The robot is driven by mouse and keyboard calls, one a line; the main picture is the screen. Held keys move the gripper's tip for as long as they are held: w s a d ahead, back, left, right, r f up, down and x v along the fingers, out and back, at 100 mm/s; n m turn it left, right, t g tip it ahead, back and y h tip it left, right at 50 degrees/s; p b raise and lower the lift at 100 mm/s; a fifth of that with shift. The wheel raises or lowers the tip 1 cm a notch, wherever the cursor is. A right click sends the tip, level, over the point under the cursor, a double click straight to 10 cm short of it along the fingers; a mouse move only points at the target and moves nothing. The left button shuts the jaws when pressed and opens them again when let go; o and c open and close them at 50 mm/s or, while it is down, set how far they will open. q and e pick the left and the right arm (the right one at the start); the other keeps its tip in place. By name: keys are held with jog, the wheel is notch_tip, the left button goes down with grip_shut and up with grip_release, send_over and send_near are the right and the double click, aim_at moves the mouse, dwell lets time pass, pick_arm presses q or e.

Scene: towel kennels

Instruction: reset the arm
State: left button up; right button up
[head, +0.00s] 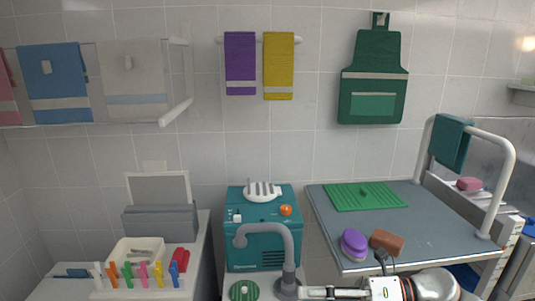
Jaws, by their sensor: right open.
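My right arm comes in at the bottom right, and its gripper (318,293) lies low at the bottom edge, pointing left. It is open, and I see nothing held in it. It is close to the base of the grey tap (287,262) in this view; whether they touch I cannot tell. My left gripper is not in view.
A grey-topped table (330,215) bears a green mat (352,197), a purple brush (354,243) and a brown block (387,242). A teal box (257,225) stands behind the tap. Coloured pegs (143,275) stand at left. Towels and a green apron (374,80) hang above.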

jog(key=s+d+f+m+t+h, duration=0.1)
jog(key=d+f+m+t+h, duration=0.45)
jog(key=m, duration=0.85)
jog(key=a+f+m+t+h, duration=0.1)
jog(key=f+m+t+h, duration=0.1)
jog(key=f+m+t, duration=0.85)
jog(key=s+d+f+m+g+h, duration=0.3)
jog(key=s+f+m, duration=0.3)
jog(key=s+f, duration=0.2)
jog(key=s+d+f+m+g+h, duration=0.3)
jog(key=s+f+m+g, duration=0.2)
jog(key=s+f+m, duration=0.1)
jog(key=shift+s+f, duration=0.85)
jog(key=shift+f, duration=0.05)
jog(key=shift+o, duration=0.6)
jog(key=shift+w, duration=0.1)
